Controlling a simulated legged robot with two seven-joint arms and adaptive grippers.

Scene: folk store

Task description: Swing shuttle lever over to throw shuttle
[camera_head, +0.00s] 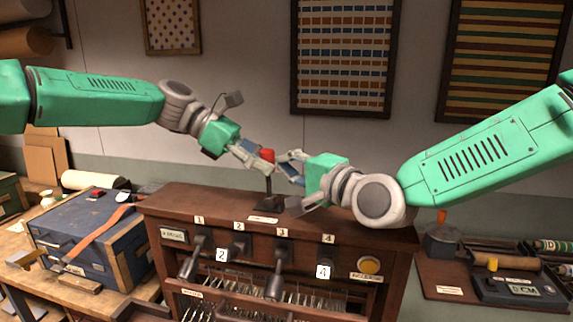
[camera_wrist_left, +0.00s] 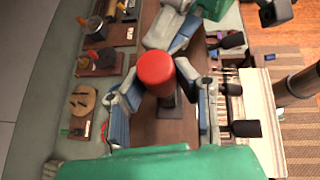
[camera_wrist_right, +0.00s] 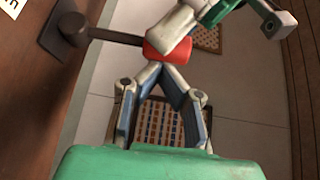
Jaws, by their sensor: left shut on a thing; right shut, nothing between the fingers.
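The shuttle lever is a dark shaft (camera_head: 268,186) with a red knob (camera_head: 267,155), rising from a dark base (camera_head: 270,204) on top of the wooden loom cabinet (camera_head: 190,200). It stands about upright in the head view. My left gripper (camera_head: 255,157) is shut on the red knob, coming from the left; the knob shows between its fingers in the left wrist view (camera_wrist_left: 155,70). My right gripper (camera_head: 287,158) is shut and empty, just right of the knob. In the right wrist view its joined fingertips (camera_wrist_right: 160,70) are close below the knob (camera_wrist_right: 165,52); I cannot tell whether they touch.
The cabinet front has several numbered dark levers (camera_head: 275,280) and a yellow button (camera_head: 370,265). A blue chest (camera_head: 85,235) stands at the left. A board with tools (camera_head: 490,275) lies at the right. Striped textiles (camera_head: 343,55) hang on the wall behind.

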